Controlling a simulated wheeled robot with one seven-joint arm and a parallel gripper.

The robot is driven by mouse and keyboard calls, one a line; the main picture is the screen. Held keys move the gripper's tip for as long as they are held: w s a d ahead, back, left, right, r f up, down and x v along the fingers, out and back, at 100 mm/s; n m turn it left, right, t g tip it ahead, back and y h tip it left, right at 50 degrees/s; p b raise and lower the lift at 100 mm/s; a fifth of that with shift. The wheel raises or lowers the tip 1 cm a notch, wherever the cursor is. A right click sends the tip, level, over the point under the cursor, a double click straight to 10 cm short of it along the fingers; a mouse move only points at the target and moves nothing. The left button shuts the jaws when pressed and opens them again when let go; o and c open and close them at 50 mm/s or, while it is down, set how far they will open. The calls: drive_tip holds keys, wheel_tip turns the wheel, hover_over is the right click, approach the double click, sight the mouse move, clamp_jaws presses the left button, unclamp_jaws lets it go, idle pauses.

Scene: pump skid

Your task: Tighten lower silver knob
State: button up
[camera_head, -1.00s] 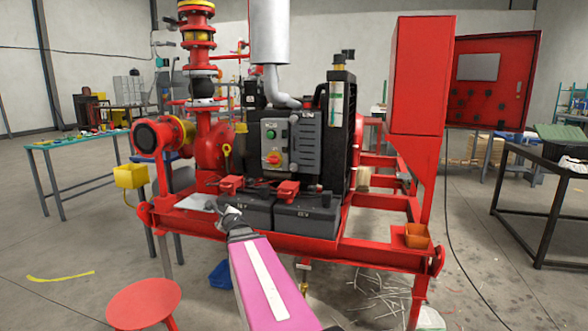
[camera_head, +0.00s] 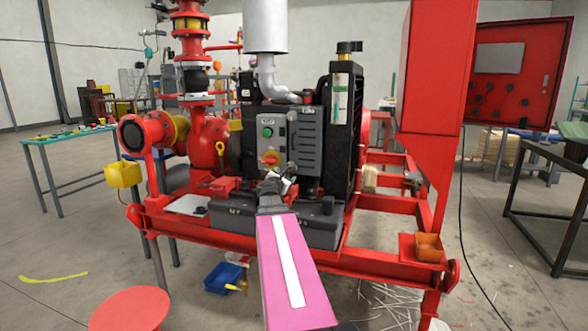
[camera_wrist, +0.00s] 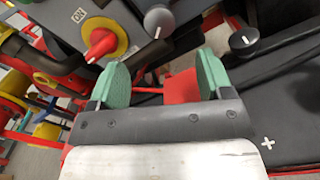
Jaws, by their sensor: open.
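A round silver-grey knob (camera_wrist: 158,20) with a pale pointer line shows at the top of the wrist view, just beyond and between my fingertips. A second, dark knob (camera_wrist: 244,38) with a grey pointer lies to its right; I cannot tell which is the lower silver knob. My gripper (camera_wrist: 163,78) is open, its two green pads apart with no knob between them. In the head view my gripper (camera_head: 283,182) is just below the grey control panel (camera_head: 271,138) and hides the area behind it.
A red switch on a yellow disc (camera_wrist: 104,42) sits left of the silver-grey knob. Black batteries (camera_head: 322,225) with red terminal covers lie below my gripper. Dark cables cross nearby. An orange bin (camera_head: 429,247) stands on the skid's right corner.

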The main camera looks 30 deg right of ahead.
drive_tip(key=x, duration=1)
drive_tip(key=shift+w+d, duration=0.25)
drive_tip(key=shift+d, duration=0.05)
drive_tip(key=c, duration=0.9)
